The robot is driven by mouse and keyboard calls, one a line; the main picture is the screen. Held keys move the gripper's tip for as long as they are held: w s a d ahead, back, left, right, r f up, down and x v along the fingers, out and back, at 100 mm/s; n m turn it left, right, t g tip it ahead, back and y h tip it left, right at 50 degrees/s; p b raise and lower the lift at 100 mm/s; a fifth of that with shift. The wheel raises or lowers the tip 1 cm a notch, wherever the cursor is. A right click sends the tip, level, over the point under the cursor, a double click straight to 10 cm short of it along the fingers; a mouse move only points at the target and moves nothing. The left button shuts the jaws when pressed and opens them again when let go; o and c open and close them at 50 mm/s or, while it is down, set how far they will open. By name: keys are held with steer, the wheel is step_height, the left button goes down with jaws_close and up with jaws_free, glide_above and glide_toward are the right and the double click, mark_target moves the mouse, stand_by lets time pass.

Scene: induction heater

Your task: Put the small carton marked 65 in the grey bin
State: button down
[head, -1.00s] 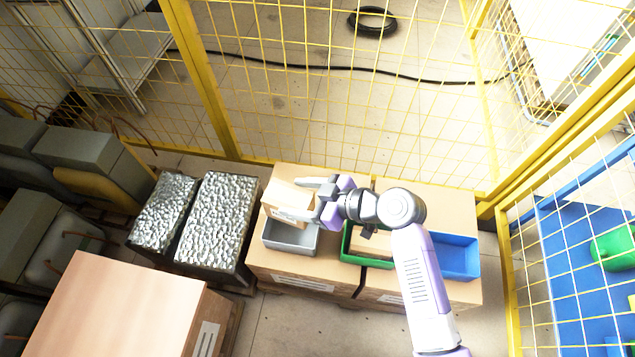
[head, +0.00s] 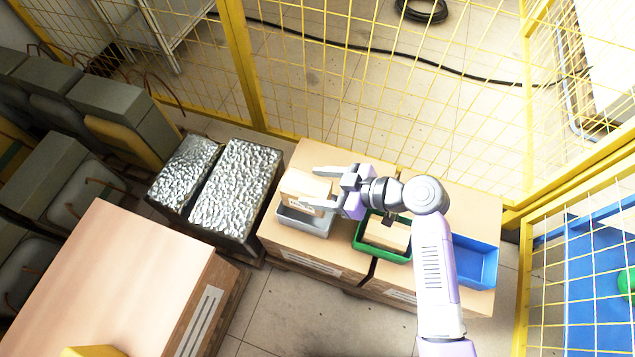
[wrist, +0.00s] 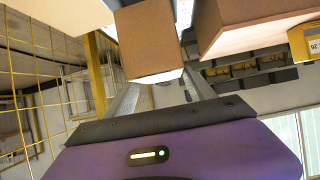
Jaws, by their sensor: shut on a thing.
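A small brown carton (head: 304,186) is held between the two fingers of my gripper (head: 322,188). The carton is above the grey bin (head: 318,229) and hides its back part; whether it reaches inside the rim I cannot tell. A white label shows on its front, too small to read. In the wrist view the carton (wrist: 150,42) sits between the fingers (wrist: 158,92), with a plain brown face toward the camera.
A green bin (head: 361,246) with a brown carton (head: 386,233) in it stands right of the grey bin. A blue bin (head: 474,262) is further right, partly behind my arm. Silvery blocks (head: 240,180) stand at left. A yellow mesh fence (head: 370,90) runs behind.

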steer(key=shift+f+b, duration=2.25)
steer(key=shift+f, duration=0.5)
steer(key=shift+c, duration=1.2)
jaws_free()
steer(key=shift+p+v, duration=0.85)
steer(key=shift+v, duration=3.1)
steer(key=shift+w, duration=0.1)
